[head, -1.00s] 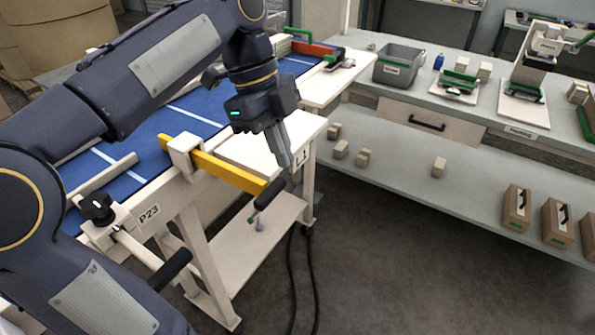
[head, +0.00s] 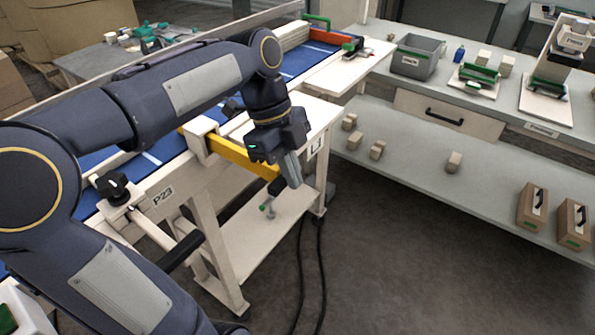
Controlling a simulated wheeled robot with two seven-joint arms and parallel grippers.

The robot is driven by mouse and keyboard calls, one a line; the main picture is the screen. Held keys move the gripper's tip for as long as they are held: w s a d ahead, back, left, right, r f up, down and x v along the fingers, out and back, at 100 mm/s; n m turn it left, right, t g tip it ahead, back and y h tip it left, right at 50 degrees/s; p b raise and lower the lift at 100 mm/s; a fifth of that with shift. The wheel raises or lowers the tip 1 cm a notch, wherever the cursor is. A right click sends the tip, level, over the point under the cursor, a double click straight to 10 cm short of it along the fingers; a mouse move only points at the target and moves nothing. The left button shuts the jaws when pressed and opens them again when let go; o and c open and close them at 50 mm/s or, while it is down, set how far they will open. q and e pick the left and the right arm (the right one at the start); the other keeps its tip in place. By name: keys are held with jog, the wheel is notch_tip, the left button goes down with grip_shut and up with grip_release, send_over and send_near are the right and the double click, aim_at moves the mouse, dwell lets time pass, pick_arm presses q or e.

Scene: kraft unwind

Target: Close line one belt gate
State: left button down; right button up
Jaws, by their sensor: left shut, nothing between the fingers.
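The yellow gate bar (head: 236,155) runs from a white bracket (head: 202,138) on the belt's near side, out past the frame edge toward the L1 plate (head: 315,148). It sticks outward from the blue belt (head: 150,158), not across it. My left gripper (head: 292,182) is shut and empty, pointing down at the bar's outer end. It overlaps that end in the picture, and I cannot tell whether they touch. The dark handle at the bar's end is mostly hidden behind the gripper. My right gripper is out of view.
A black knob (head: 113,186) stands by the P23 label, with a dark-gripped lever (head: 181,250) below. Right of the line, a bench (head: 480,105) carries a grey bin (head: 417,56) and fixtures. Dark cables run down to the open floor (head: 400,260).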

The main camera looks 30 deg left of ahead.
aim_at(223, 141)
pick_arm(q)
jog(key=shift+a, duration=0.1)
jog(key=a+p, duration=0.1)
jog(key=a, duration=0.4)
jog(key=w+a+p, duration=0.1)
jog(key=a, duration=0.5)
jog(key=a+p, duration=0.1)
jog(key=a, duration=0.4)
jog(key=shift+w+a+p, duration=0.15)
jog(key=shift+a+p, duration=0.2)
jog(key=shift+a, duration=0.25)
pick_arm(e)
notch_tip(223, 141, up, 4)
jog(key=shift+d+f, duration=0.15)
pick_arm(q)
jog(key=shift+r, duration=0.1)
